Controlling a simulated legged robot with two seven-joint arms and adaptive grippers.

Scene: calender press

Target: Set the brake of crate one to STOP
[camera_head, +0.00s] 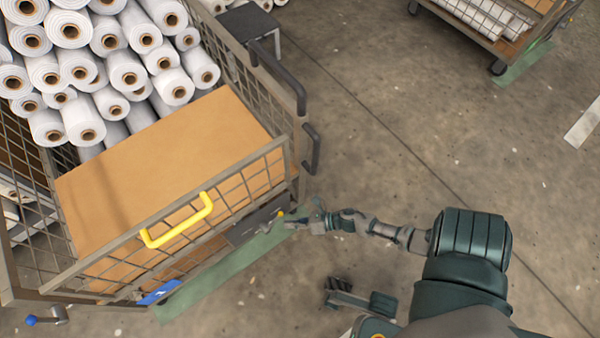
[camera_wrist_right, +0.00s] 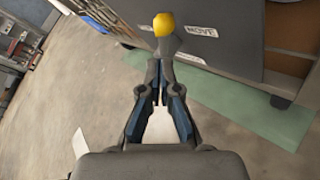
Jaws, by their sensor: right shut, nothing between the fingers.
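A wire-mesh crate (camera_head: 278,165) on the left holds white rolls and a brown board. I cannot tell whether it is crate one. A dark plate (camera_head: 250,228) is low on its near right side. A lever with a yellow knob (camera_head: 281,213) stands at that plate; the knob also shows in the right wrist view (camera_wrist_right: 163,24). A MOVE label (camera_wrist_right: 201,31) lies right of the knob there; another label, left of it, is unreadable. My right gripper (camera_head: 293,221) is shut and empty, its tips close to the lever below the knob (camera_wrist_right: 160,82). Contact is unclear. My left gripper is not in view.
A yellow handle (camera_head: 178,222) crosses the crate's near side, and dark handles (camera_head: 280,80) stick out on its right. A blue pedal-like part (camera_head: 158,293) is at its bottom. Another loaded crate (camera_head: 487,30) stands at top right. The floor between is open.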

